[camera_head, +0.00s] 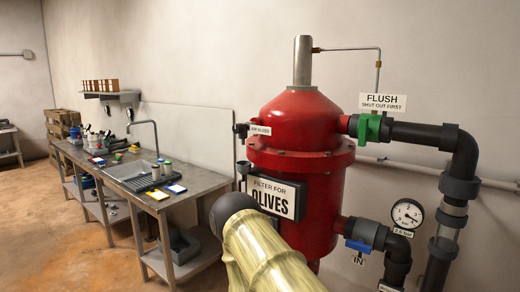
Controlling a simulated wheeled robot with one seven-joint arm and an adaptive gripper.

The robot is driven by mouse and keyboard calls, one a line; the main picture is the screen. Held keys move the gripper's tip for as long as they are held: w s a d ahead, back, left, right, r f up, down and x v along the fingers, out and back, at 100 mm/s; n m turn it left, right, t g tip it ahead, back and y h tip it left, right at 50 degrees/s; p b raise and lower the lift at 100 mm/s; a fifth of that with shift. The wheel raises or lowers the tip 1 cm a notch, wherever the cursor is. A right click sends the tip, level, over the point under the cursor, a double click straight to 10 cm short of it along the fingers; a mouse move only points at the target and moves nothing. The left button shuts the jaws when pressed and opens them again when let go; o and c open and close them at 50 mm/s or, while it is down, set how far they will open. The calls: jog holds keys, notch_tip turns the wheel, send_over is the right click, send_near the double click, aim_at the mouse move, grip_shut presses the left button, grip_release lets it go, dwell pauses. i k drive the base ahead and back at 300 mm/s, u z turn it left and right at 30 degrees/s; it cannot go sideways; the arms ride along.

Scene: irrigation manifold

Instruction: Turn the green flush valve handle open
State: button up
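The green flush valve handle (370,128) sits on the upper outlet at the right of the red filter tank (300,130). It looks like a chunky green piece at the joint between the tank's short stub and the black pipe (420,134). How far it is turned is hard to tell at this size. A white sign (382,102) reading "FLUSH, SHUT OUT FIRST" is just above it. A pale yellow-green arm link of mine with a dark rounded end rises from the bottom centre, well below and left of the handle. My gripper is not in view.
A blue handle (358,246) marks the lower inlet, beside an "IN" label (358,260). A pressure gauge (407,214) hangs near the right-hand pipes. A metal workbench (205,185) with a sink stands to the left. Orange-brown floor (85,240) is open at lower left.

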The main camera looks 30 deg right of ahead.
aim_at(364, 128)
jog(key=z, duration=1.55)
jog(key=k, duration=0.5)
jog(key=u, duration=1.5)
jog(key=i, duration=1.35)
jog(key=z, duration=2.2)
